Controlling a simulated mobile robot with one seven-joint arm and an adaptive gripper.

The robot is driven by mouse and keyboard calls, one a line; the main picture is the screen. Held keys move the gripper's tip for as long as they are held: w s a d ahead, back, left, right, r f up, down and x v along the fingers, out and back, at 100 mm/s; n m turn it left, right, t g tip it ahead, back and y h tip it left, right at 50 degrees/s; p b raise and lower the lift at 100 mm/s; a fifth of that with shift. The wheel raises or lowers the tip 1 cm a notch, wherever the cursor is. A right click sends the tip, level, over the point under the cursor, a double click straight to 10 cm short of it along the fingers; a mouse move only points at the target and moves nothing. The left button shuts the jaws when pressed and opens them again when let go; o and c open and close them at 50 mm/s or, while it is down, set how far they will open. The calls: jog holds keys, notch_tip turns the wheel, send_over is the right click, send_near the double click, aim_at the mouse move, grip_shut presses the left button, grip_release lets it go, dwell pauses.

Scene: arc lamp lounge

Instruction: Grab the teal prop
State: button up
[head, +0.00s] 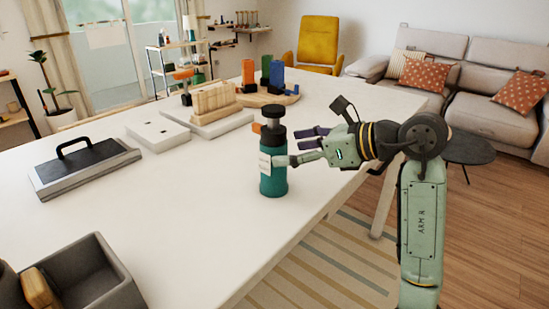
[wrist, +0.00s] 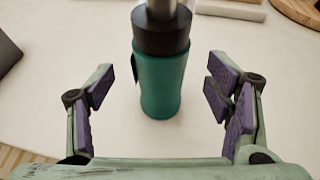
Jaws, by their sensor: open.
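The teal prop (head: 272,183) is an upright bottle-like cylinder with a dark collar, a grey neck and a dark round top. It has a white label and stands near the right edge of the white table. In the wrist view its teal body (wrist: 163,85) stands between the two purple-padded fingers, with a gap on each side. My gripper (head: 284,147) is open and reaches in from the right at the height of the prop's upper body. It also shows open and empty in the wrist view (wrist: 160,90). The prop's very top is cut off there.
A grey open bin (head: 110,290) is at the front left of the table (head: 190,215). A dark-topped case with a handle (head: 85,167), a white box (head: 158,135) and a wooden rack (head: 214,102) stand farther back. Table space around the prop's front and left is clear.

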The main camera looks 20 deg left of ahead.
aim_at(286, 149)
jog(key=p+x, duration=0.2)
jog(key=x, duration=0.3)
jog(key=shift+r, duration=0.15)
jog(key=shift+a, duration=0.25)
jog(key=shift+f, duration=0.25)
jog(key=shift+c, duration=0.4)
jog(key=shift+r, duration=0.1)
grip_shut()
